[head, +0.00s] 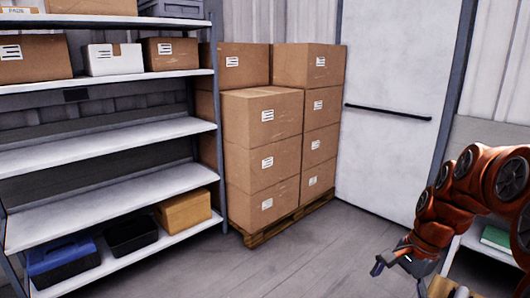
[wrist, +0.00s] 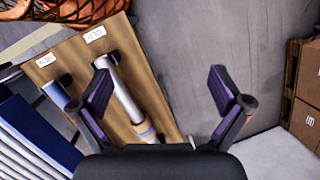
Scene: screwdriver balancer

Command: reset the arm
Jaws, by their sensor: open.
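My orange arm reaches in from the right of the head view, with my gripper (head: 388,260) hanging low above the floor side. In the wrist view my gripper (wrist: 163,78) shows two dark purple-padded fingers spread wide apart, with nothing between them. A wooden board (wrist: 155,100) with two small white labels lies below and to the left. A silver cylindrical tool (wrist: 124,92) on the board passes beside and partly behind the left finger. A second cylindrical tool (wrist: 57,95) lies farther left. The labels are upside down and hard to read.
A grey shelf rack (head: 110,190) with boxes and dark bins stands at the left. Stacked cardboard boxes (head: 262,150) sit on a pallet (head: 265,232) at the back. A white door (head: 390,100) is behind. A blue ribbed object (wrist: 35,135) lies beside the board. Grey floor (head: 320,240) is open in the middle.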

